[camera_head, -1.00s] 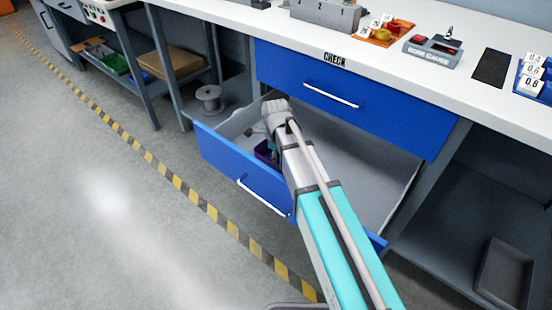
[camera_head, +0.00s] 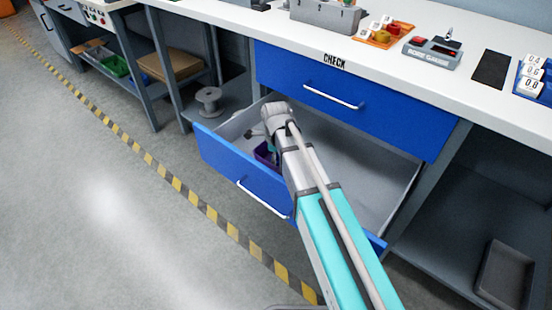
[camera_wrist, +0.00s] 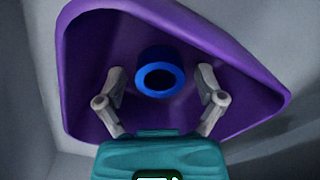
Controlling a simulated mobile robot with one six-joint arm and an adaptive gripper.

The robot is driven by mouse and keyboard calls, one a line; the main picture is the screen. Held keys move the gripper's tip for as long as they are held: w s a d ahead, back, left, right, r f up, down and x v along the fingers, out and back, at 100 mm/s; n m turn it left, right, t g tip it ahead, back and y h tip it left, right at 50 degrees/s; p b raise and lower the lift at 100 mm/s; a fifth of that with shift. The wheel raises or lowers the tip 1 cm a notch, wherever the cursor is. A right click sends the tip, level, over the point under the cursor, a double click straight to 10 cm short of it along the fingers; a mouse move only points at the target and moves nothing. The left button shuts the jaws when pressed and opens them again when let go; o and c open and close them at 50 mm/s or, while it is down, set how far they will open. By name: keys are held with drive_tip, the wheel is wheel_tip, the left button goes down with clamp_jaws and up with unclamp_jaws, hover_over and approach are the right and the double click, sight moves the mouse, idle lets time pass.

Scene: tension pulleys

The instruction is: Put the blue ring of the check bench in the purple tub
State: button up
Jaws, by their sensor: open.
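The purple tub (camera_wrist: 225,45) fills much of the wrist view, and a small part of it (camera_head: 264,153) shows in the head view inside the open lower drawer (camera_head: 240,168). The blue ring (camera_wrist: 160,74) lies inside the tub, between and beyond my fingertips. My gripper (camera_wrist: 160,80) is open over the tub, with a finger on each side of the ring and a visible gap to each. In the head view my arm hides most of the tub and the ring.
The check bench top (camera_head: 400,62) holds an orange tray (camera_head: 385,32), a bore gauge (camera_head: 432,50) and a dark pad (camera_head: 491,69). The upper blue drawer (camera_head: 340,95) is shut. The right part of the open drawer is bare.

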drive_tip(key=shift+r, duration=0.15)
wheel_tip(320, 180, up, 12)
drive_tip(key=p, duration=1.2)
idle(0.9)
drive_tip(key=s+d+n, duration=0.6)
drive_tip(key=d+n, duration=0.3)
drive_tip(key=d, duration=0.1)
drive_tip(key=s+d+n, duration=0.7)
drive_tip(key=d+n, duration=0.2)
drive_tip(key=n, duration=0.1)
drive_tip(key=shift+d+n, duration=0.3)
drive_tip(key=shift+d, duration=0.05)
